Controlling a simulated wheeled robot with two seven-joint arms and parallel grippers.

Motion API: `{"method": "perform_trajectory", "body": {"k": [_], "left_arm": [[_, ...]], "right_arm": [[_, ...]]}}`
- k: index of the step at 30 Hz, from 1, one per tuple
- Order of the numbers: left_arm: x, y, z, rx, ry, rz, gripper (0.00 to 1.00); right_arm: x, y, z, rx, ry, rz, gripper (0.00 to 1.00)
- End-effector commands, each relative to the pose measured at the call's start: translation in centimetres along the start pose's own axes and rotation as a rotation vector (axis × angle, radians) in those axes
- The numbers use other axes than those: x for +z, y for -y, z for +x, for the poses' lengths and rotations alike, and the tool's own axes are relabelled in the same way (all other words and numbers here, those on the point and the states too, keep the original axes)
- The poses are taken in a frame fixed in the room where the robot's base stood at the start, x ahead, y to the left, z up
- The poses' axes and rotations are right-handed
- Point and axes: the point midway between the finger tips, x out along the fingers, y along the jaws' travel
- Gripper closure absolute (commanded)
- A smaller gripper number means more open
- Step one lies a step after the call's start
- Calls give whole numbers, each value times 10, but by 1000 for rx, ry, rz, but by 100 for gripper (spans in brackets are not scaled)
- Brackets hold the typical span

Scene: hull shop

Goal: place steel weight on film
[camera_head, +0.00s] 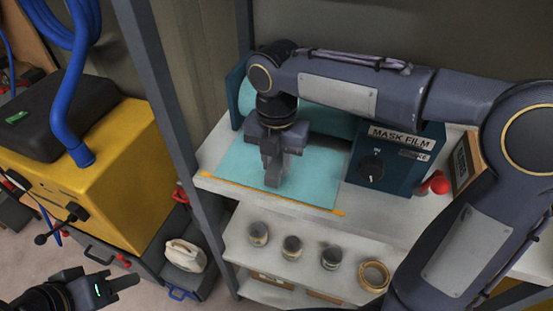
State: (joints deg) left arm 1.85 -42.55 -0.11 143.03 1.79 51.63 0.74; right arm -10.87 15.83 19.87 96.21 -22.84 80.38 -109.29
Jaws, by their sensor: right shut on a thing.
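The film (318,172) is a pale teal sheet lying flat on the upper shelf, with an orange strip along its front edge. My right gripper (273,163) reaches down over the middle of the film and is shut on the steel weight (273,180). The weight is a small grey piece, partly hidden by the fingers. Its underside is at or just above the film; I cannot tell whether it touches. My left gripper (122,284) is at the bottom left, away from the shelf, and its finger gap is unclear.
A teal MASK FILM box (392,172) with a dark knob stands right of the film. Several jars, one of them here (291,247), and a tan ring (375,276) sit on the lower shelf. A grey post (160,90) and yellow machine (110,180) stand left.

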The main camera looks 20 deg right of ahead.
Motion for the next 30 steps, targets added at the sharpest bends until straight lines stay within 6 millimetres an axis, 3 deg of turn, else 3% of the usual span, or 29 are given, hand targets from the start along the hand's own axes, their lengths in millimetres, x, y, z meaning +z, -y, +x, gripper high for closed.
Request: {"method": "perform_trajectory", "body": {"k": [8,9,14,23,26,30], "left_arm": [[1,1,2,0,0,0,64],[1,1,1,0,0,0,64],[0,0,1,0,0,0,64],[0,0,0,0,0,0,64],[-1,0,-1,0,0,0,64],[-2,-2,-4,0,0,0,64]], "right_arm": [[0,0,3,1,1,0,100],[0,0,3,-1,0,0,70],[0,0,3,0,0,0,51],[0,0,0,1,1,0,51],[0,-1,-9,3,2,1,51],[0,-1,-34,5,3,0,51]]}}
